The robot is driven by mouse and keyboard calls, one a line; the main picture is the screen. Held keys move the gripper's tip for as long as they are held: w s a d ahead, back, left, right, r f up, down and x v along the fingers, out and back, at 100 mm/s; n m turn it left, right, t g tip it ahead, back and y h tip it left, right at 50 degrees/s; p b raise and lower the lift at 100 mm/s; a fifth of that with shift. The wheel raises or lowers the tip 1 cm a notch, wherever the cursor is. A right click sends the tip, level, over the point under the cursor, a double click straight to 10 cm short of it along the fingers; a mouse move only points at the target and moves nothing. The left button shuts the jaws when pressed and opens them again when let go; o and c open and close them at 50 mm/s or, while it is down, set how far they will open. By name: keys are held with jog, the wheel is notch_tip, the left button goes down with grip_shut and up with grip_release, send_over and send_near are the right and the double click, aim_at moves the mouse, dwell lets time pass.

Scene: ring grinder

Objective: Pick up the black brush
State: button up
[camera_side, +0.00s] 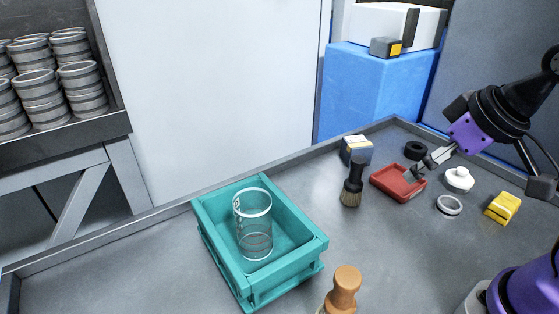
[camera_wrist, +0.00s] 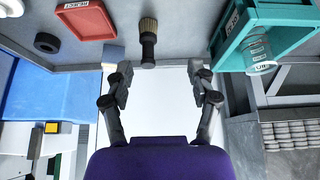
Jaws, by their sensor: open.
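The black brush (camera_side: 352,184) stands upright on the grey table in the side view, black handle up and tan bristles down. In the wrist view the brush (camera_wrist: 148,42) shows beyond my fingertips, near the top middle, bristles toward the top edge. My gripper (camera_side: 414,172) is at the right in the side view, over or just behind the red tray, to the right of the brush and apart from it. In the wrist view my gripper (camera_wrist: 160,76) has its two fingers spread wide with nothing between them.
A red tray (camera_side: 397,183) lies right of the brush, and a blue-and-cream block (camera_side: 356,149) stands behind it. A teal crate (camera_side: 262,276) holds a glass beaker (camera_side: 253,222). A wooden-handled brush (camera_side: 343,290) stands in front. White, grey, black and yellow pieces lie at right.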

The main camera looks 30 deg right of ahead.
jog(key=m+g, duration=0.5)
send_near(356, 172)
jog(key=shift+w+d+f, duration=0.15)
jog(key=shift+w+d, duration=0.5)
jog(key=shift+d, duration=0.05)
jog(key=shift+w+f+g, duration=0.15)
jog(key=shift+f+g, duration=0.15)
notch_tip(356, 172, down, 4)
jog(key=shift+r, duration=0.1)
notch_tip(356, 172, down, 6)
jog(key=shift+a+f, duration=0.15)
jog(key=shift+c, duration=0.4)
